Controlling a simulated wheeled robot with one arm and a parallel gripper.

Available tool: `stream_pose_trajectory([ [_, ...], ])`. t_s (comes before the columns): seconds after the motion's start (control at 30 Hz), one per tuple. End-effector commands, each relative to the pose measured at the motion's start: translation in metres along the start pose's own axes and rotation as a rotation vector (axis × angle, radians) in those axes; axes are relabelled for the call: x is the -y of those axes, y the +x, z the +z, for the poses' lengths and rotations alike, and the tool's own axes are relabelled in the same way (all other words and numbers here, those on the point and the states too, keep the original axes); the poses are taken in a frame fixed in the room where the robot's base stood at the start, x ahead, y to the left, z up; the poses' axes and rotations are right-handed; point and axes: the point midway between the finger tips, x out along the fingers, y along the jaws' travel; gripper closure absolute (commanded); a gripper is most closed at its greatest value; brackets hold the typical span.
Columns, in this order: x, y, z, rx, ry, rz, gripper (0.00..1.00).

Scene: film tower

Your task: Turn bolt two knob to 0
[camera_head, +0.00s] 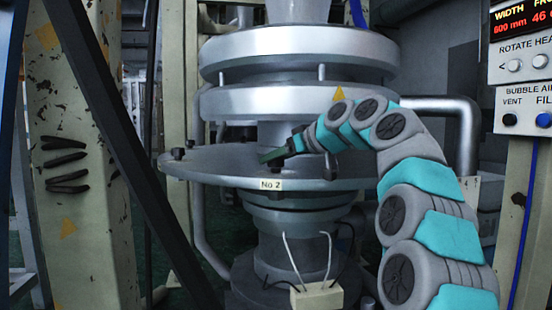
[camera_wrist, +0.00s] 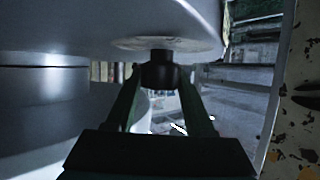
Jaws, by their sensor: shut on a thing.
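My gripper (camera_head: 268,157) reaches in from the right, low over the round grey plate (camera_head: 225,172) with the "No 2" label (camera_head: 271,184). In the wrist view my gripper (camera_wrist: 162,88) has its two dark fingers on either side of a black round knob (camera_wrist: 160,72), shut on it. The knob joins the pale plate surface. In the head view I cannot make out the held knob. Other dark bolt knobs on the plate show at its left edge (camera_head: 178,154) and front right (camera_head: 331,168). I cannot read which bolt number the held knob has, nor its turn angle.
Large silver rings (camera_head: 300,52) and a column stand close above the plate. A dark diagonal beam (camera_head: 125,145) and a chipped post (camera_head: 75,170) stand at the left. A control panel (camera_head: 525,60) is at the right. A small cream box (camera_head: 318,296) with wires sits below.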

Motion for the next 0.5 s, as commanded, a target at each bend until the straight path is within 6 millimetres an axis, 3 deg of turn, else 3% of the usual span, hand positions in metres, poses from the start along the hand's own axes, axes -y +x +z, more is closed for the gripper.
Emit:
stream_pose_trajectory([
  [0.03,0.0001,0.0,0.0,0.0,0.0,0.0,0.67],
  [0.33,0.0001,-0.0002,0.0,0.0,0.0,0.0,1.0],
  [0.5,0.0001,-0.0003,-0.0001,0.0,0.001,0.005,1.0],
])
